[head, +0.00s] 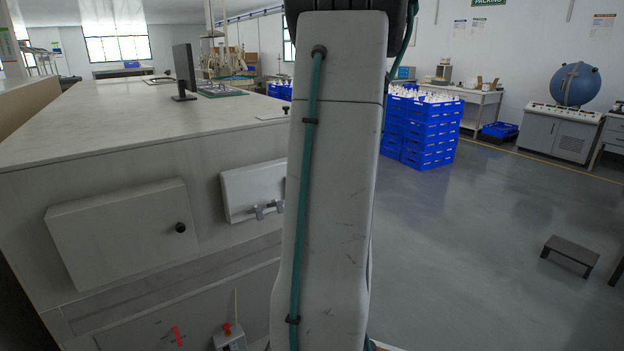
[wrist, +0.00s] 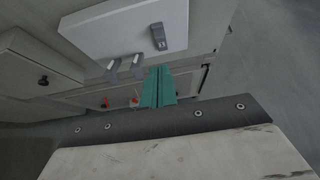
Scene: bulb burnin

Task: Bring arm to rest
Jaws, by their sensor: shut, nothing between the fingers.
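My gripper (wrist: 158,88) shows in the wrist view as two green fingers side by side, shut with nothing between them. It is in front of the bench's side, near a pale box (wrist: 125,28) with a dark switch and two grey hooks or levers. I cannot tell whether the fingers touch anything. In the head view my arm stands upright across the middle and my gripper is not visible. The same pale box (head: 250,190) shows there on the bench side, partly hidden behind my arm.
The long bench (head: 150,110) fills the left, with a monitor (head: 184,70) on top and a cabinet door (head: 125,232) on its side. Stacked blue crates (head: 428,130) stand behind my arm. A low dark step (head: 570,252) stands at right. The floor between is clear.

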